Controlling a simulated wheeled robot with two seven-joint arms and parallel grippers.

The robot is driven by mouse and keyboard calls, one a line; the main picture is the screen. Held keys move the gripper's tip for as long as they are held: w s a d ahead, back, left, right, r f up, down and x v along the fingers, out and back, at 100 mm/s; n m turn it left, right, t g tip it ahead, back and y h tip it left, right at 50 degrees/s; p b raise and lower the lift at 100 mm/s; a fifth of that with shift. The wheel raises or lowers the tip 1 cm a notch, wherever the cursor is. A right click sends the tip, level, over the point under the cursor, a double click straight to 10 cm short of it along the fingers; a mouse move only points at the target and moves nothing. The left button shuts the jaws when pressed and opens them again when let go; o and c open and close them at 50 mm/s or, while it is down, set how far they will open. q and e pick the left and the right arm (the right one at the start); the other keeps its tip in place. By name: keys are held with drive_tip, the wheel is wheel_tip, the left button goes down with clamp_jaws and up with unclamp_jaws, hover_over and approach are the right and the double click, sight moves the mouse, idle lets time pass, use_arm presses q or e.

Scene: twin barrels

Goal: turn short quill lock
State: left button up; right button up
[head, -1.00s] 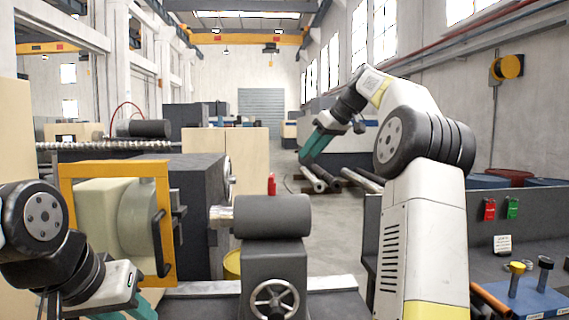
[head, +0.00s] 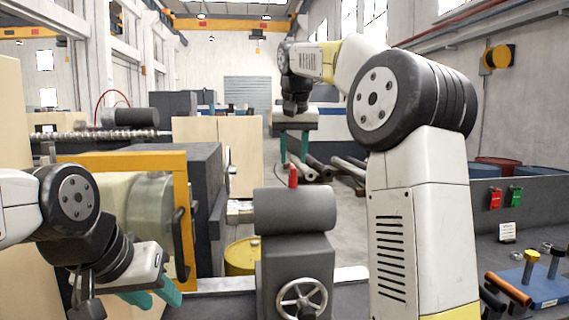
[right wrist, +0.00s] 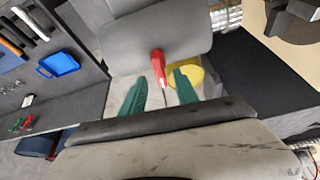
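The short quill lock, a small red lever (head: 293,176), stands upright on top of the grey tailstock barrel (head: 295,211). In the right wrist view the red lever (right wrist: 157,63) shows beside the barrel, with a thin dark stem below it. My right gripper (head: 294,160) points down behind and above the lever in the head view, its teal fingers apart. In the right wrist view my right gripper (right wrist: 160,85) is open and empty, the lever just beyond its fingertips. My left gripper (head: 162,298) is low at the left, its teal fingers apart and empty.
A handwheel (head: 302,298) is on the tailstock front. A yellow-framed guard (head: 183,215) stands left, near my left arm. A yellow drum (head: 242,256) is behind the lathe bed. A blue tray with tools (head: 540,284) lies on the right bench.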

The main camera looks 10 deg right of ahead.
drive_tip(key=shift+x, duration=1.45)
clamp_jaws()
drive_tip(key=shift+n, duration=0.6)
unclamp_jaws()
drive_tip(key=shift+r, duration=0.1)
drive_tip(key=v, duration=0.7)
drive_tip(key=shift+s+d+r, duration=0.1)
drive_tip(key=shift+s+r, duration=0.05)
drive_tip(key=shift+r, duration=0.15)
